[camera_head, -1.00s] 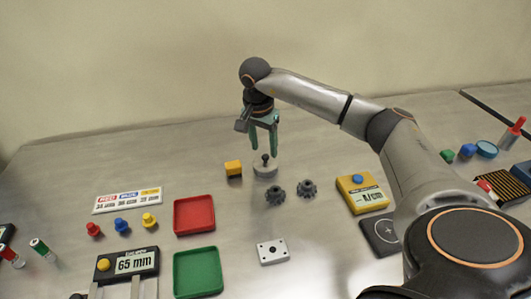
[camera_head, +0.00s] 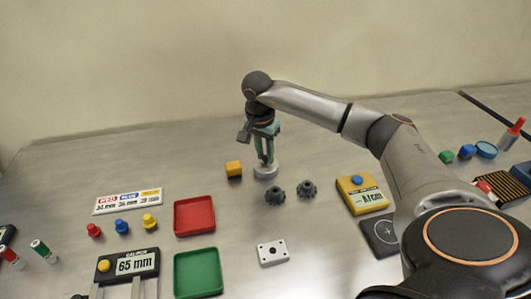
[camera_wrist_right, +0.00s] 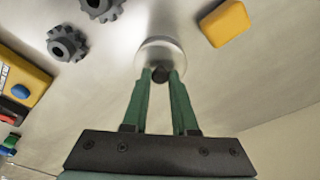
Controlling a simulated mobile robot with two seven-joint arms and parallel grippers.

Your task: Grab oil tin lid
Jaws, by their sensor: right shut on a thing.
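The oil tin lid seems to be the pale round disc (camera_head: 265,172) with a dark knob, standing on the metal table; in the right wrist view the disc (camera_wrist_right: 158,50) lies at the fingertips. I cannot tell whether a tin sits under it. My right gripper (camera_head: 266,160) points down over it, its green fingers shut on the dark knob. The right wrist view shows the fingertips (camera_wrist_right: 160,74) on either side of the knob. My left gripper is not in view.
A yellow block (camera_head: 233,169) stands just left of the disc. Two dark gears (camera_head: 275,196) lie in front. A red tray (camera_head: 194,215), a green tray (camera_head: 198,272) and a yellow gauge box (camera_head: 361,195) are farther off. The table behind the disc is clear.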

